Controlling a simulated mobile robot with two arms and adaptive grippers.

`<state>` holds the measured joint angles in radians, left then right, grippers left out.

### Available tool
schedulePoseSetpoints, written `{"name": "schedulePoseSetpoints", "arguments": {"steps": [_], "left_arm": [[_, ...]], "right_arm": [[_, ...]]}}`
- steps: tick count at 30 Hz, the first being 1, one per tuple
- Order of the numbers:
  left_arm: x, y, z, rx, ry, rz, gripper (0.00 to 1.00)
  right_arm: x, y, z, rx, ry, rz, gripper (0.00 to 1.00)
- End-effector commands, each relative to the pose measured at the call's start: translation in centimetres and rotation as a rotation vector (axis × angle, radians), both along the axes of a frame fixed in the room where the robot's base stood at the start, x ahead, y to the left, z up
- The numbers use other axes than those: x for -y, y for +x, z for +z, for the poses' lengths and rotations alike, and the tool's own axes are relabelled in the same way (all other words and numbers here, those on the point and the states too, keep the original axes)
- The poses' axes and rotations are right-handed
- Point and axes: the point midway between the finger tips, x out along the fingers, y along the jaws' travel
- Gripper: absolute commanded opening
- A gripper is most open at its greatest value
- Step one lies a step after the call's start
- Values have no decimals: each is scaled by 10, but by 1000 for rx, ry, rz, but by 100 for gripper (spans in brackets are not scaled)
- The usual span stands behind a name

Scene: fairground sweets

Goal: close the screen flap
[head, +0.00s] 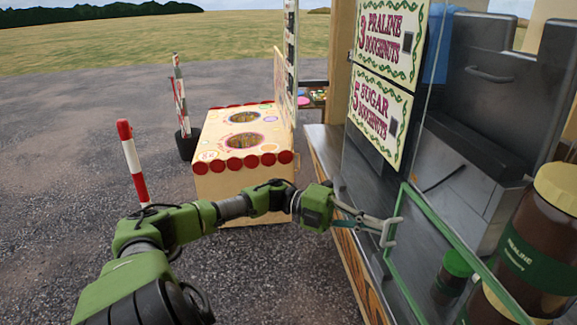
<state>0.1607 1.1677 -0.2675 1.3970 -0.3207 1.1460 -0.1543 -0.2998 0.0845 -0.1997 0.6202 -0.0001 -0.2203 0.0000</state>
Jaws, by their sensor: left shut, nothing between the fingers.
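The screen flap (450,235) is a clear pane in a green frame, at the lower right of the head view. It is set at the clear screen above the counter, and its lower right part runs out of the picture. I cannot tell how far it stands open. My left gripper (390,230) reaches in from the left and is shut and empty. Its fingertips overlap the flap's left green edge in the picture; whether they touch it I cannot tell. My right gripper is not in view.
Doughnut signs (377,115) hang on the screen. Behind it are jars (540,245), a dark-green-lidded pot (452,275) and a metal fryer (480,85). A game stall (235,175) and a red-white post (132,160) stand left. Open tarmac lies between.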

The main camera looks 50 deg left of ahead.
Motion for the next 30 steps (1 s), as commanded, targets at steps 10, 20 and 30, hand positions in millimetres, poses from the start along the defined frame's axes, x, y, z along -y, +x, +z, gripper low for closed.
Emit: {"name": "schedulePoseSetpoints", "arguments": {"steps": [10, 20, 30], "left_arm": [[-21, -11, -1, -4, 1, 2, 0], [-82, -42, 0, -2, 1, 3, 0], [-107, -56, 1, 0, 0, 0, 0]], "right_arm": [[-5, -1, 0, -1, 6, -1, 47], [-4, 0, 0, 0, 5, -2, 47], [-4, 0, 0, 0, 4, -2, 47]]}}
